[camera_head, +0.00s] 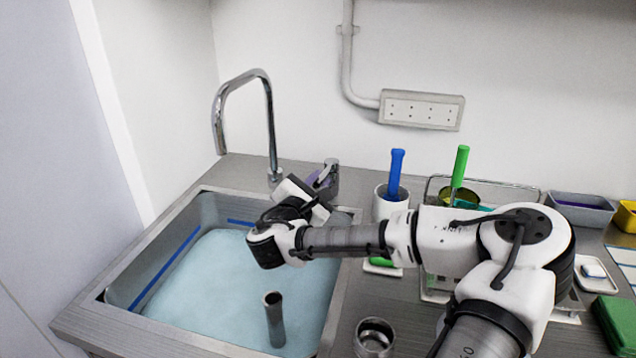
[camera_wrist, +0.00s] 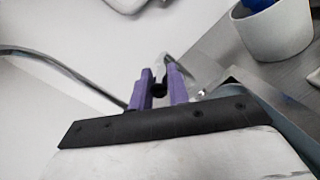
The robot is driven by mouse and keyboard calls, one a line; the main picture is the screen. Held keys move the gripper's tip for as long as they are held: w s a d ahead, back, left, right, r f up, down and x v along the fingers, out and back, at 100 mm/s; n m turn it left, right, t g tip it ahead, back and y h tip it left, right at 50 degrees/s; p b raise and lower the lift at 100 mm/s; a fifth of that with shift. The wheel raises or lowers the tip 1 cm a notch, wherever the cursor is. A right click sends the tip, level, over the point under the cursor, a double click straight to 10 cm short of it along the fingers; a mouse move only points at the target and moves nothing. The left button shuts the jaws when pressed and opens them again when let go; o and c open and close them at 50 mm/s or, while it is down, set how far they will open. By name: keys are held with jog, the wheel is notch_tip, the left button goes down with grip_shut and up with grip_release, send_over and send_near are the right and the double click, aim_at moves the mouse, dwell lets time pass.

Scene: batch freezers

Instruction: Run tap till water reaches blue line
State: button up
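The chrome tap (camera_head: 268,110) arches over the back left of the sink (camera_head: 340,290). No stream shows below its spout. Pale blue water (camera_head: 215,280) fills much of the sink, its surface a little below the blue line (camera_head: 165,270) on the left wall. The line also shows on the back wall. My gripper (camera_head: 325,180) is at the tap's handle (camera_head: 331,168), behind the sink. In the wrist view its purple fingers (camera_wrist: 160,90) stand apart with a dark round part between them, and the grey handle (camera_wrist: 176,70) is just beyond. Contact with the handle is unclear.
A grey standpipe (camera_head: 274,320) rises from the water. A white cup (camera_head: 388,205) with a blue-handled tool stands right of the handle. A metal cup (camera_head: 374,338) sits at the front. A socket strip (camera_head: 421,110) is on the wall. My arm crosses the right counter.

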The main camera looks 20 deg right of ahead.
grip_shut()
jog(key=shift+s+d, duration=0.1)
jog(key=s+d+n+t+y+b, duration=0.2)
jog(key=d+n+y, duration=0.4)
jog(key=y, duration=0.3)
jog(key=shift+s+d+n+t+b, duration=0.15)
jog(key=shift+d+n+t+b, duration=0.15)
jog(key=shift+d+t+b, duration=0.7)
jog(key=shift+a, duration=0.15)
jog(key=shift+f, duration=0.1)
jog(key=shift+o, duration=2.4)
grip_release()
